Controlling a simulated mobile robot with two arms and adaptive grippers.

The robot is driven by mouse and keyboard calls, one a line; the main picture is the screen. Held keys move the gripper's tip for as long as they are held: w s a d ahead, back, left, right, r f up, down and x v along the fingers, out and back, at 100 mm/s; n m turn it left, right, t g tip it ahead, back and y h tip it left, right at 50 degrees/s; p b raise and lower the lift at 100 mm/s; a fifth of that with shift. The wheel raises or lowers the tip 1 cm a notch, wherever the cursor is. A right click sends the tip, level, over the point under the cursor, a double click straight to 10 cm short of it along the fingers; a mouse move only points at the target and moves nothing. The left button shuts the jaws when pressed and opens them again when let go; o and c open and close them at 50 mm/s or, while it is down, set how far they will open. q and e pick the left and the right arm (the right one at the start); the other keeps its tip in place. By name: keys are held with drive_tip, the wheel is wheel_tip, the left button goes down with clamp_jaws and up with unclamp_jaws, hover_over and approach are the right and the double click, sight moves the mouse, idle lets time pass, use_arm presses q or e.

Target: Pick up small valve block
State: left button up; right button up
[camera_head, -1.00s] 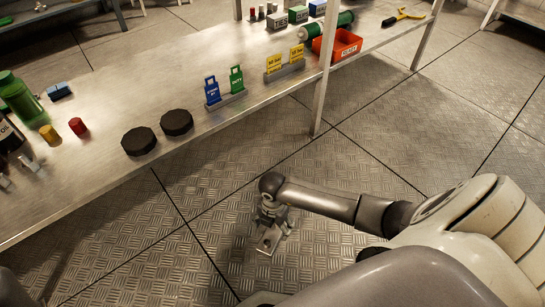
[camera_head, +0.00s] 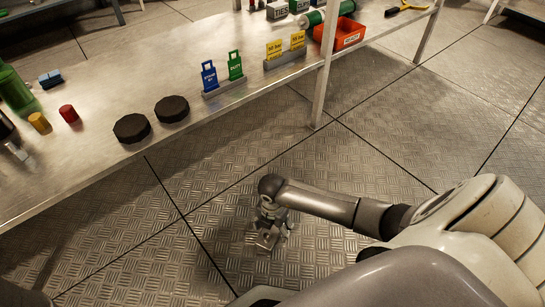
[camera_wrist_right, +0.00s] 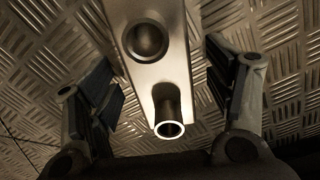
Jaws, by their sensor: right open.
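A small metal block with a round bore and a short tube, which looks like the small valve block (camera_wrist_right: 160,72), is in the middle of the right wrist view. Its upper end runs out of that picture. In the head view the block (camera_head: 265,240) shows low at my right gripper (camera_head: 273,217), against the floor. The gripper points down, its fingers open on either side of the block with gaps visible in the wrist view. I cannot tell for sure whether the block rests on the floor. My left gripper is out of view.
A long metal bench (camera_head: 90,183) crosses the upper left; its leg (camera_head: 321,95) stands behind my right arm. On it are two black discs (camera_head: 132,128), blue and green tags (camera_head: 235,66), yellow tags and a red bin (camera_head: 345,34). The patterned floor (camera_head: 390,130) is clear.

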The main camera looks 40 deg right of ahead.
clamp_jaws()
idle(0.3)
drive_tip(key=shift+r, duration=0.1)
drive_tip(key=shift+r, duration=0.15)
